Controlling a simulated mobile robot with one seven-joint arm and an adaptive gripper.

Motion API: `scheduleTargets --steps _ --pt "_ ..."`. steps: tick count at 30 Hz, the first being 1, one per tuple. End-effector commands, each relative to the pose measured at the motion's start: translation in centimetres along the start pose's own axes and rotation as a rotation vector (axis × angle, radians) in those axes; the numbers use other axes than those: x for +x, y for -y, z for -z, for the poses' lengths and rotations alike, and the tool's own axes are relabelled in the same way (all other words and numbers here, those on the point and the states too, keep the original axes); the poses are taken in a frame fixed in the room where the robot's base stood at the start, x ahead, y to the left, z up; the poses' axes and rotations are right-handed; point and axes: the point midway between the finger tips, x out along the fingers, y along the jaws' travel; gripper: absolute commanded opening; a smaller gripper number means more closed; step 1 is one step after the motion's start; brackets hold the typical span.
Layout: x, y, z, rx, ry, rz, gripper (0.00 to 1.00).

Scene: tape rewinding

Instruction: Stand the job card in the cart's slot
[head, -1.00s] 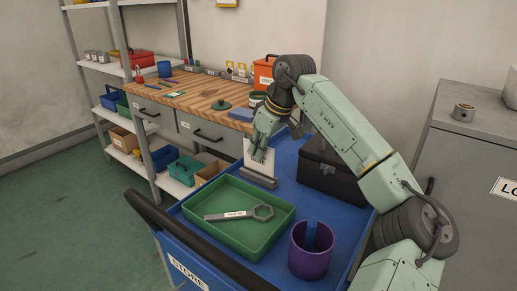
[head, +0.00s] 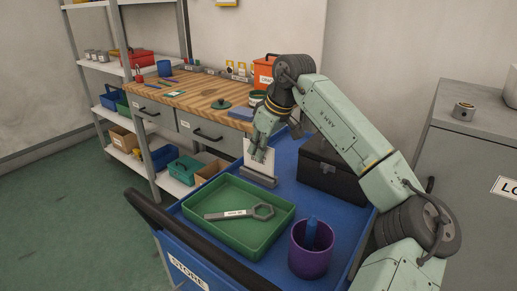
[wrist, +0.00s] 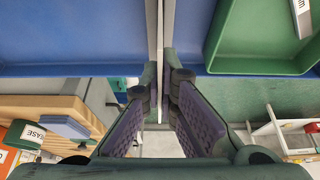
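The job card (head: 249,154) is a pale sheet standing about upright in a grey slot block (head: 258,178) on the blue cart (head: 222,169). My gripper (head: 262,150) is at the card from above, its fingers overlapping it in the head view. In the wrist view the card shows edge-on as a thin pale strip (wrist: 160,40). My gripper's fingertips (wrist: 160,84) lie close on both sides of it and appear shut on it. The card's lower edge inside the slot is hidden.
A green tray (head: 208,238) with a wrench (head: 236,213) fills the cart's front left. A purple cup (head: 311,262) holds a blue item. A black box (head: 327,173) stands to the right of the slot. A wooden workbench (head: 203,92) is behind.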

Motion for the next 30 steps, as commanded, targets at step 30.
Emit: scheduleTargets --steps 30 --pt "1.3 0.0 -0.5 0.0 -0.001 0.0 0.0"
